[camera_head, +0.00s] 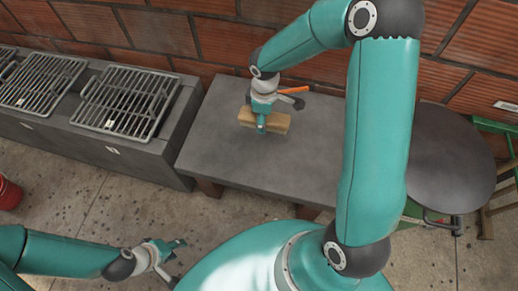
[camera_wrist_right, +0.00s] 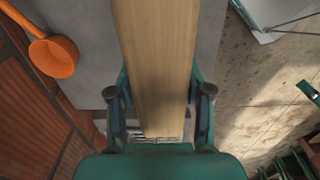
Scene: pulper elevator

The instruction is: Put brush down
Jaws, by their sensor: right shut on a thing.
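The brush (camera_head: 275,123) shows as a long wooden block over the grey table (camera_head: 212,133). Its wooden back fills the middle of the right wrist view (camera_wrist_right: 158,55); any bristles are hidden. My right gripper (camera_head: 262,124) is shut on the brush near its middle, with one finger on each side, as the right wrist view (camera_wrist_right: 160,108) also shows. I cannot tell whether the brush touches the tabletop or is held just above it. My left gripper (camera_head: 178,261) is open and empty, low in front of the table.
An orange ladle (camera_wrist_right: 54,57) lies beyond the brush, near the brick wall (camera_head: 150,35). Grill grates (camera_head: 126,102) stand on a grey counter at the left. A round dark top (camera_head: 450,160) is at the right. A red bucket (camera_head: 9,195) is at the far left. The table's front is clear.

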